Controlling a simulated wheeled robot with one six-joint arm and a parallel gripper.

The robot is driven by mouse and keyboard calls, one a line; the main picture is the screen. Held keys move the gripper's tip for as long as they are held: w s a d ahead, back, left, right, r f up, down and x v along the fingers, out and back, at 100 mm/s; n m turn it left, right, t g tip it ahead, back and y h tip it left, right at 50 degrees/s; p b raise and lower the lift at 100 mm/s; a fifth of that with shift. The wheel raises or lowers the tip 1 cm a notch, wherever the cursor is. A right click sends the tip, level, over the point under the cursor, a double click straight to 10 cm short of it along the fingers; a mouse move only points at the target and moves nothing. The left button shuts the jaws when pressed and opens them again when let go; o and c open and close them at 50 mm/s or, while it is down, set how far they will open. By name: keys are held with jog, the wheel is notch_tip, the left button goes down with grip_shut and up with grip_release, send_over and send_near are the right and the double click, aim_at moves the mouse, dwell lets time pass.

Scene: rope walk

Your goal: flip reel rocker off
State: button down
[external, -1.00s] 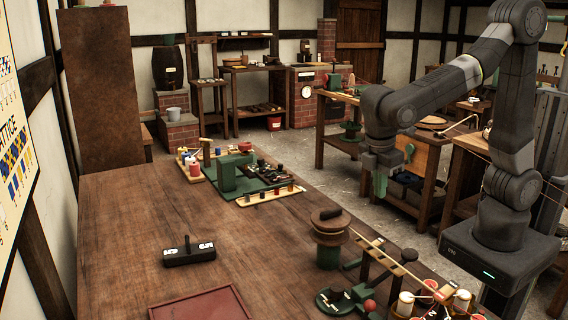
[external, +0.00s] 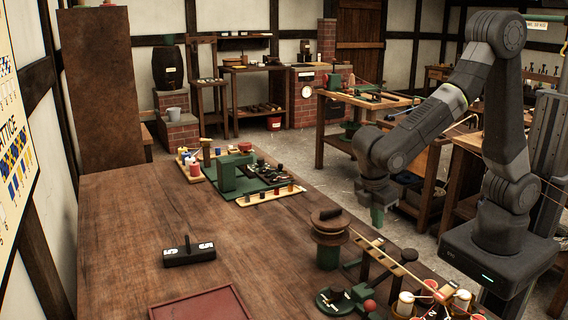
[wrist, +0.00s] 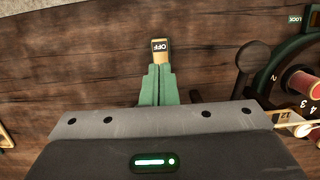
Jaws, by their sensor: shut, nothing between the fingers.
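In the wrist view, a small tan piece with a black face marked OFF (wrist: 160,47) lies on brown wood just past my fingertips. It looks like the rocker, but its tilt is hard to tell. My gripper (wrist: 158,70) has its green fingers shut and empty, with the tips right at the near end of this piece. I cannot tell whether they touch it. In the external view, my gripper (external: 377,216) points down near the right edge of the long table (external: 130,225). The rocker cannot be made out there.
In the external view, a reel post (external: 328,240) and wooden rail (external: 385,255) stand near my arm. The table's middle is mostly clear.

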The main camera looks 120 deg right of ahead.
dwell(0.3)
jog(key=c, duration=2)
grip_release()
jog(key=o, duration=0.7)
notch_tip(320, 180, up, 3)
jog(key=shift+w+f+t, duration=0.1)
jog(key=shift+f+t, duration=0.1)
jog(key=shift+t, duration=0.1)
jog(key=t+p, duration=0.1)
jog(key=t, duration=0.1)
send_near(375, 243)
notch_tip(375, 243, down, 8)
jog(key=shift+w+f, duration=0.1)
jog(key=shift+w, duration=0.05)
jog(key=shift+c, duration=0.3)
grip_shut()
